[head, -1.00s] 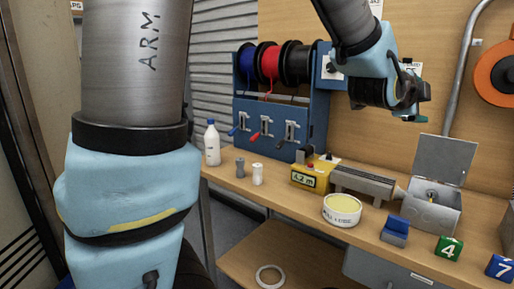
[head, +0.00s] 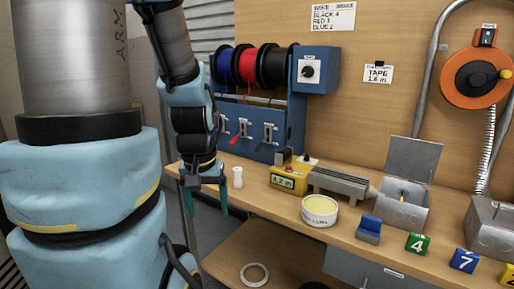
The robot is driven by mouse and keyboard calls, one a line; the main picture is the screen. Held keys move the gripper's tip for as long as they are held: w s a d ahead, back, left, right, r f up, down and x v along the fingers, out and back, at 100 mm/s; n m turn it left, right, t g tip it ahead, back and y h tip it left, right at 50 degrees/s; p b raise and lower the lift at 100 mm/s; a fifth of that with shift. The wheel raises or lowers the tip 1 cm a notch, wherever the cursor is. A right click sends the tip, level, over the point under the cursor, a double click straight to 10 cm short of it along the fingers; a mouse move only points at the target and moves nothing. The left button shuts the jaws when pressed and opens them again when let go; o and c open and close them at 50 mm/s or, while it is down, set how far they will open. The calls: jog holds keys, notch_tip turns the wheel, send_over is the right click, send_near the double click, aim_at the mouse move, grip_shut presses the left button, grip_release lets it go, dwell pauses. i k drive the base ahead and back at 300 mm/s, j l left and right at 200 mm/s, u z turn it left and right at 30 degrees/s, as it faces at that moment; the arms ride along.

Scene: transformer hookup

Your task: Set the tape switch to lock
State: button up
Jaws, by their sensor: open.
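An orange tape reel (head: 467,68) with a dark hub and a yellow knob (head: 506,74) hangs on the wooden wall panel at the far right. A small black and white switch (head: 488,37) sits at its upper edge under a tiny label; its setting is too small to read. My gripper (head: 205,203) hangs pointing down at the left end of the bench, fingers apart and empty. It is far left of the reel and touches nothing that I can make out.
Wire spools (head: 272,67) on a blue rack stand at the back left, with a dial box (head: 314,71) beside them.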

aim_at(487, 36)
jog(key=z, duration=1.3)
